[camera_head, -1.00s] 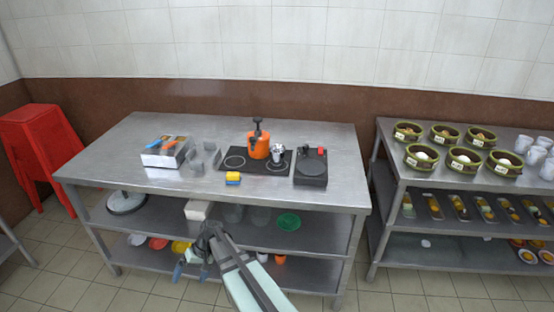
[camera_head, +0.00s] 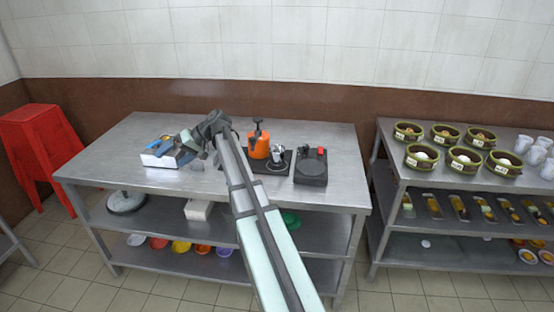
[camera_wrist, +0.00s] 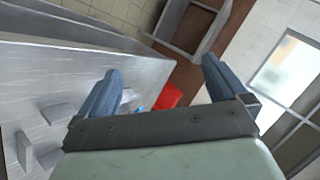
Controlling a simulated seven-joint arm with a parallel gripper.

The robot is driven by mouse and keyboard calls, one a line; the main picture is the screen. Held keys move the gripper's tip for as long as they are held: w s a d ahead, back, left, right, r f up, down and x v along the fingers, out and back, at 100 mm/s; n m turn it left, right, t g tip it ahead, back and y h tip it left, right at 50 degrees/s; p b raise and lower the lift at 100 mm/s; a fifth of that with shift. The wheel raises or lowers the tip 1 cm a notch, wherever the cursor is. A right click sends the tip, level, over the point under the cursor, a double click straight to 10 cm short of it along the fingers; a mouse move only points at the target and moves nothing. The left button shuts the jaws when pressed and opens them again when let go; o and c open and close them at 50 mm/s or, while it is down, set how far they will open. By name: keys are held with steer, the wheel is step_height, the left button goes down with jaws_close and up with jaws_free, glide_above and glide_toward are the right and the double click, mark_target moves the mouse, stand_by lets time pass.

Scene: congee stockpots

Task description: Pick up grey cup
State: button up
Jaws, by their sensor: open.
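Small grey cups stand on the steel table (camera_head: 130,150) between the white box and the black hob. In the head view my arm now hides most of them. In the wrist view, grey cups (camera_wrist: 60,113) and (camera_wrist: 24,150) show at the lower left, to the left of my fingers. My gripper (camera_wrist: 163,76) is open, with nothing between its blue fingers. In the head view it (camera_head: 188,143) is over the table's left half, near the white box, above the cups' area.
A white box (camera_head: 160,161) with blue and orange items stands left. A black device (camera_head: 311,168) stands right. The table's left end is clear. Red stools (camera_head: 42,140) stand beyond it.

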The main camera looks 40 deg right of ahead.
steer(key=w+d+r+h, duration=0.1)
steer(key=d+r, duration=0.3)
steer(key=d, duration=0.1)
steer(key=m+h, duration=0.5)
steer(key=h, duration=0.6)
glide_toward(277, 155)
steer(key=w+d, duration=0.2)
steer(key=shift+g, duration=0.3)
steer(key=x, duration=0.8)
steer(key=shift+w+a+r, duration=0.1)
steer(key=shift+w+x, duration=0.1)
steer(key=shift+x, duration=1.2)
steer(key=shift+w+x, duration=0.15)
steer(key=shift+x, duration=1.15)
steer(key=shift+r, duration=0.1)
steer(key=shift+c, duration=0.5)
steer(key=c, duration=1)
